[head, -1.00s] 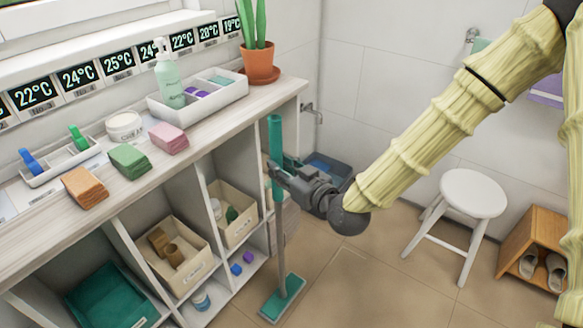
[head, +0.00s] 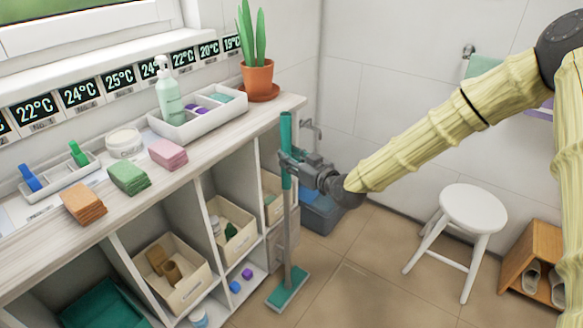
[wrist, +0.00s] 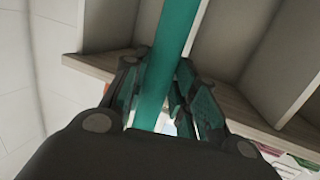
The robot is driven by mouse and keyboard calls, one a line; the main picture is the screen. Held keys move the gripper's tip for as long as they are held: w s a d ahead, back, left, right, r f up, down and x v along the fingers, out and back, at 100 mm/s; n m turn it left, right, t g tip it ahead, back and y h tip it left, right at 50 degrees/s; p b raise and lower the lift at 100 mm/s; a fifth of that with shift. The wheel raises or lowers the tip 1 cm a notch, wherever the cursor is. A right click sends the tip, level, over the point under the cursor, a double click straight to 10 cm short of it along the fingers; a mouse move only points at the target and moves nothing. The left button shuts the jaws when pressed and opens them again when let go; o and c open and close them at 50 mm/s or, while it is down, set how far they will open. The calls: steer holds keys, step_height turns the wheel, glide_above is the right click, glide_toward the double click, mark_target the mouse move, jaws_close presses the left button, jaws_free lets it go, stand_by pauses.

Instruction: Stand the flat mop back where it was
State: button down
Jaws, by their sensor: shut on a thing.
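The flat mop has a teal upper handle (head: 286,130), a grey lower pole and a flat teal head (head: 288,289) at floor level by the right end of the shelf unit. It is nearly upright. My gripper (head: 288,168) is shut on the teal part of the handle, reaching in from the right. In the wrist view my gripper (wrist: 160,100) has its fingers on both sides of the teal handle (wrist: 170,45). I cannot tell whether the mop head touches the floor.
The shelf unit's wooden top (head: 200,155) holds a potted plant (head: 257,76), a white tray (head: 210,118) and several folded cloths. A dark bucket (head: 322,215) stands behind the mop. A white stool (head: 473,209) is at the right. Floor before the stool is clear.

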steer(key=shift+f, duration=1.5)
steer(key=shift+f, duration=0.2)
steer(key=c, duration=1.1)
jaws_free()
steer(key=shift+r, duration=0.1)
steer(key=v, duration=1.2)
